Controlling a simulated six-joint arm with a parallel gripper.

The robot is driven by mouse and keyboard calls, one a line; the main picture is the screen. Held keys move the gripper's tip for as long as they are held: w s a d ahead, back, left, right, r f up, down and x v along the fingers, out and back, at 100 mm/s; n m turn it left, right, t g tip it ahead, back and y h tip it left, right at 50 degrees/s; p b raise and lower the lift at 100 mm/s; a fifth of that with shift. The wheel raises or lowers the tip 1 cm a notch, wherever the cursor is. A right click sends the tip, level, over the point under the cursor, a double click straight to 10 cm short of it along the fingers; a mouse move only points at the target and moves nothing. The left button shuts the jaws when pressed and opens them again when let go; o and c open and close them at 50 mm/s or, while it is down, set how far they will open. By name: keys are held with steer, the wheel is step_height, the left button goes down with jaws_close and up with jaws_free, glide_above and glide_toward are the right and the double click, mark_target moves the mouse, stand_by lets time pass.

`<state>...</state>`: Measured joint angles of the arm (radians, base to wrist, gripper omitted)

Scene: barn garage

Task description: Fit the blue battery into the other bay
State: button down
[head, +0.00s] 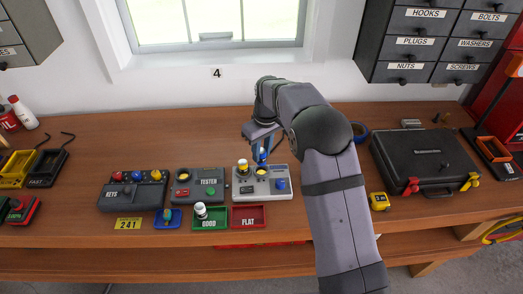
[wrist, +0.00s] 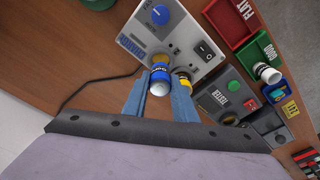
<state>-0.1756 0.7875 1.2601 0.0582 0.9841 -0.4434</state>
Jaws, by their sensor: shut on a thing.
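My gripper (head: 261,158) is shut on the blue battery (wrist: 160,76), holding it roughly upright over the grey charger (head: 247,190). In the head view the battery is mostly hidden by my fingers, and its lower end is close above a yellow-ringed bay (head: 262,172). I cannot tell whether it touches the bay. A yellow battery (head: 243,166) stands in the neighbouring bay to the left. In the wrist view the yellow battery (wrist: 182,76) is close beside my right finger, partly hidden by it. The charger (wrist: 180,22) has a blue knob (wrist: 160,15) and a black switch (wrist: 204,49).
The tester (head: 197,188) stands left of the charger. A green GOOD tray (head: 215,225) holds a white-topped battery (head: 200,210); the red FLAT tray (head: 249,222) looks empty. A keys box (head: 133,197) is further left. A black case (head: 425,160) lies right of my arm.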

mark_target(261, 162)
steer(key=shift+f+b, duration=1.3)
steer(key=shift+f, duration=0.7)
steer(key=shift+f, duration=0.6)
stand_by(0.6)
steer(key=c, duration=1.7)
jaws_free()
steer(key=shift+s+d+r+p, duration=0.2)
steer(key=shift+r+p, duration=1.1)
steer(key=shift+r, duration=0.55)
steer(key=shift+s+d+r+p, duration=0.1)
steer(key=shift+s+r+p, duration=0.1)
steer(key=shift+r+p, duration=1.35)
steer(key=shift+s+d+r+p, duration=0.15)
steer(key=shift+r+p, duration=0.85)
steer(key=shift+r, duration=1.1)
